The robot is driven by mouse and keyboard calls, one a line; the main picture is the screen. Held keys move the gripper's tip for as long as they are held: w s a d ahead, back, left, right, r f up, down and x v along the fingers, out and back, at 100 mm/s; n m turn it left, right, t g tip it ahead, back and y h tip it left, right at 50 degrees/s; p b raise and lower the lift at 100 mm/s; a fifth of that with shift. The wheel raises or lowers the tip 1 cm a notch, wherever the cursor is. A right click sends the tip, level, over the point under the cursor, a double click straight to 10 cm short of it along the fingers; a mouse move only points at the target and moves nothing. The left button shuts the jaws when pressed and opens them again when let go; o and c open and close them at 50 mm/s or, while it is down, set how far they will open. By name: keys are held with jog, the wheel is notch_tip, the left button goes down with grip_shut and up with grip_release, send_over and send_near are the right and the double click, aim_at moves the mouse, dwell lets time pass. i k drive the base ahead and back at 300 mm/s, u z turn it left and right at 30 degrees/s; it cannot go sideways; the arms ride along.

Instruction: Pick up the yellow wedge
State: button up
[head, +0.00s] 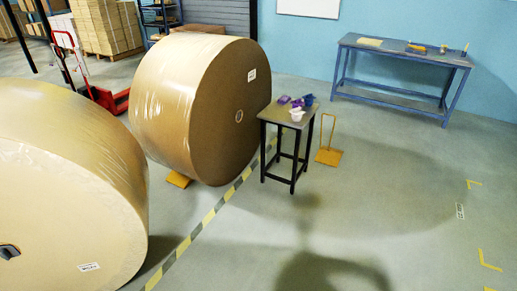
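A yellow piece with a flat base and a tall upright loop handle (329,156) stands on the floor just right of the small dark table (290,126). It looks like a wedge, but its slope is hard to make out. A second yellow piece (179,179) lies on the floor at the lower left edge of the far kraft roll (215,115); most of it is hidden by the roll. My gripper is not in view.
The small table holds purple, blue and white items (297,106). A near kraft roll (70,190) fills the left. A blue workbench (400,58) stands at the back wall. A striped floor line (205,220) runs past the rolls. The floor at centre right is clear.

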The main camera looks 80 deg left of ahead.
aim_at(331, 157)
jog(key=u, duration=1.35)
jog(key=k, duration=1)
jog(key=z, duration=0.65)
jog(key=i, duration=2.55)
jog(key=u, duration=0.6)
jog(key=i, duration=2.6)
jog(key=u, duration=0.6)
jog(key=i, duration=1.9)
jog(key=u, duration=1.1)
jog(key=i, duration=0.95)
jog(key=u, duration=0.95)
